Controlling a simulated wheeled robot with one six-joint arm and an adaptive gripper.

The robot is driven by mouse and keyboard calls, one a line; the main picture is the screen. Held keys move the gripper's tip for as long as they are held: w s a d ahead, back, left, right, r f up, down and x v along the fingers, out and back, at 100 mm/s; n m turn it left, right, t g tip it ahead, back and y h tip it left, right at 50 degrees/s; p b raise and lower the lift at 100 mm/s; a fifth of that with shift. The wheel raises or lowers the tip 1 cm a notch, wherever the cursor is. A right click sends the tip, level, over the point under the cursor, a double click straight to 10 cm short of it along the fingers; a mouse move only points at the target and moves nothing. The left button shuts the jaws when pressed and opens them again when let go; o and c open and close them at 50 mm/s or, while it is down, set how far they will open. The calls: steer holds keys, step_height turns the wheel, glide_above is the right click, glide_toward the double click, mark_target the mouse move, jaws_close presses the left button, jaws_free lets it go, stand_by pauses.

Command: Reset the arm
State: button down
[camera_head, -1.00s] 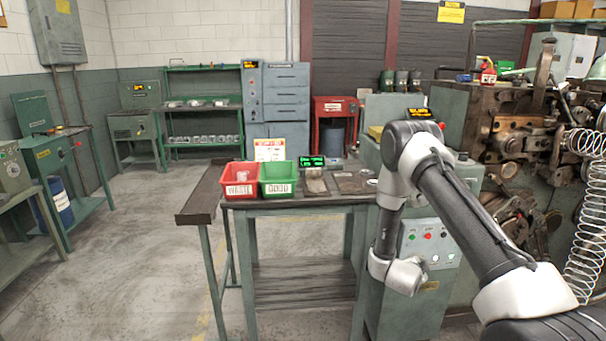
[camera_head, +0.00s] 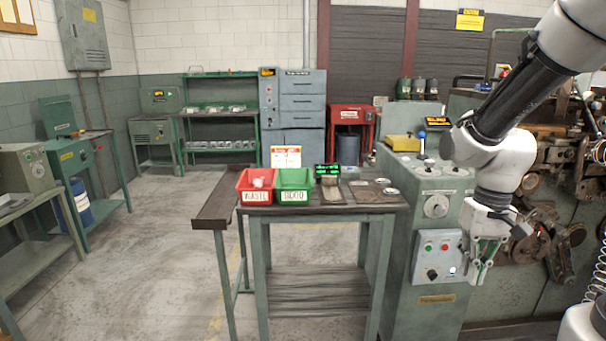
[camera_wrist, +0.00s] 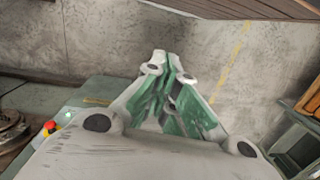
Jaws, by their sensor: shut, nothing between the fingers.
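My arm reaches in from the upper right in the head view and bends down at the wrist. My gripper (camera_head: 477,274) hangs pointing down in front of the green machine cabinet (camera_head: 398,290), beside its small control panel. It is shut and holds nothing. In the wrist view the two green-padded fingers of my gripper (camera_wrist: 160,62) meet over the concrete floor, and nothing shows between them.
A worktable (camera_head: 262,212) holds a red WASTE bin (camera_head: 257,186), a green GOOD bin (camera_head: 293,186) and a small scale with a green display (camera_head: 328,171). The control panel (camera_head: 437,256) is close to the gripper. Coiling machinery (camera_head: 560,200) stands at the right. The floor at left is open.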

steer(key=s+d+r+t, duration=0.2)
steer(key=s+r+t, duration=0.3)
steer(key=r, duration=0.8)
steer(key=s, duration=0.3)
steer(key=shift+d+n+h, duration=0.3)
steer(key=shift+h, duration=0.1)
steer(key=shift+d, duration=0.15)
